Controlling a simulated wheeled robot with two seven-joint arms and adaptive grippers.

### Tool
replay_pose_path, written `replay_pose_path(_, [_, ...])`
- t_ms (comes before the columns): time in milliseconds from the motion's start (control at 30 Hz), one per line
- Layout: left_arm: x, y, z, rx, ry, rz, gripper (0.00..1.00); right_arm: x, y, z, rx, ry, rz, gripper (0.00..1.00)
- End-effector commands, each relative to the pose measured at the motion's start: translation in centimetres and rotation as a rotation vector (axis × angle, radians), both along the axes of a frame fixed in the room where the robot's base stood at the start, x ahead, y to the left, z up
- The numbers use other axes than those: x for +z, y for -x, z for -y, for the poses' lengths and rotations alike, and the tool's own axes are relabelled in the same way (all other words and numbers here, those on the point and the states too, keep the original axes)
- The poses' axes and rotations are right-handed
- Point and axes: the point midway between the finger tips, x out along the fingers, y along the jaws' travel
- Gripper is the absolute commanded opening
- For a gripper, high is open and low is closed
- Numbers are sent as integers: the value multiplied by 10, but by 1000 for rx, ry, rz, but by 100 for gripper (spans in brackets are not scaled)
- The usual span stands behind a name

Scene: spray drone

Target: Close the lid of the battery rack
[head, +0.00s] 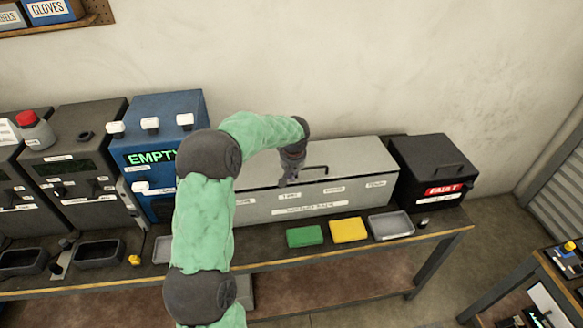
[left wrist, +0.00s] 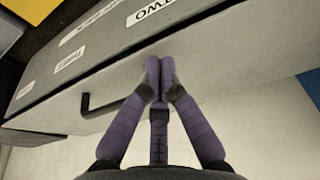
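The battery rack (head: 310,208) is a long grey box with white labels on its front, standing against the wall on the bench. Its grey lid (head: 360,157) lies down over the top, and I see no clear gap along the front edge. The lid also fills much of the left wrist view (left wrist: 215,75). A dark bar handle (head: 316,170) is on the lid; it shows in the left wrist view too (left wrist: 100,108). My left gripper (head: 290,180) is at the lid's front edge, just left of the handle. Its fingers (left wrist: 160,75) are together and empty; whether they touch the lid is unclear. My right gripper is out of view.
A black box with a red label (head: 438,172) stands right of the rack, a blue machine reading EMPTY (head: 160,120) left of it. Green (head: 304,236) and yellow (head: 348,230) blocks and a grey tray (head: 391,226) lie in front. Dark machines stand further left.

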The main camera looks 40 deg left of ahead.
Motion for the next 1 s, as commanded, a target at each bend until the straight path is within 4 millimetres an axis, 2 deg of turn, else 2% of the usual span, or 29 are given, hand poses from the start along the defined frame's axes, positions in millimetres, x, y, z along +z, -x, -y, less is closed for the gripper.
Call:
replay_pose_path(133, [-6, 1, 0, 0, 1, -1, 0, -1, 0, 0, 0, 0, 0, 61])
replay_pose_path(467, [-7, 0, 1, 0, 1, 1, 0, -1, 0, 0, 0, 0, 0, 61])
replay_pose_path(800, [-31, 3, 4, -1, 1, -1, 0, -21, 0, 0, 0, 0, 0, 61])
replay_pose_path(1000, [-31, 3, 4, -1, 1, -1, 0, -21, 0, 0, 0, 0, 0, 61])
